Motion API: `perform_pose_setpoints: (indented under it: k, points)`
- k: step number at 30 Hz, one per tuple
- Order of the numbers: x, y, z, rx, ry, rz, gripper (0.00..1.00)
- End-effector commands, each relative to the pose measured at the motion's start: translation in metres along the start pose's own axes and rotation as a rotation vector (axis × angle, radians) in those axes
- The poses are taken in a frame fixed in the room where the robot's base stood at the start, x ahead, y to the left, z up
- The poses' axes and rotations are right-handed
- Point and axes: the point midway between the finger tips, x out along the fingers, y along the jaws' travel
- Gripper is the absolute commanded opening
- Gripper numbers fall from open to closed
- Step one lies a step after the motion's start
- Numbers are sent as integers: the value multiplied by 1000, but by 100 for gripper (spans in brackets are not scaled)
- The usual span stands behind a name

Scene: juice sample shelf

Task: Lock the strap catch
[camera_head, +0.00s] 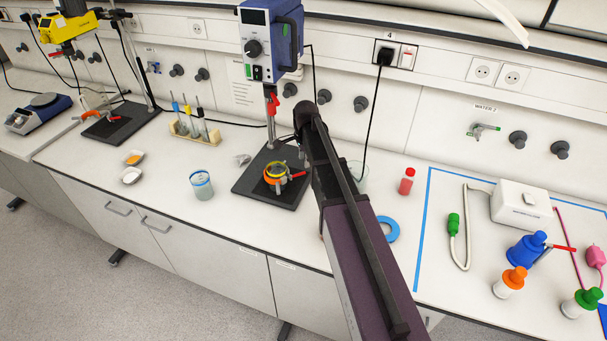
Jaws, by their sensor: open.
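My gripper (300,145) hangs at the end of my arm, just above and right of the vessel, seemingly apart from the lever. It is open, dark and small, with its fingers partly hidden by my arm.
A glass beaker (359,173), a red-capped bottle (407,182) and a blue ring (387,229) are right of my arm.

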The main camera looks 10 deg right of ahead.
Motion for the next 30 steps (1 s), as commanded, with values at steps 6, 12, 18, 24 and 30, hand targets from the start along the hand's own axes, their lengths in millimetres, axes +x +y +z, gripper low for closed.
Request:
perform_pose_setpoints:
  k: [6,12,18,24,30]
  points:
    - [21,0,0,0,0,0,49]
    - [36,0,0,0,0,0,49]
    - [47,0,0,0,0,0,49]
    - [51,0,0,0,0,0,49]
    - [52,0,0,0,0,0,49]
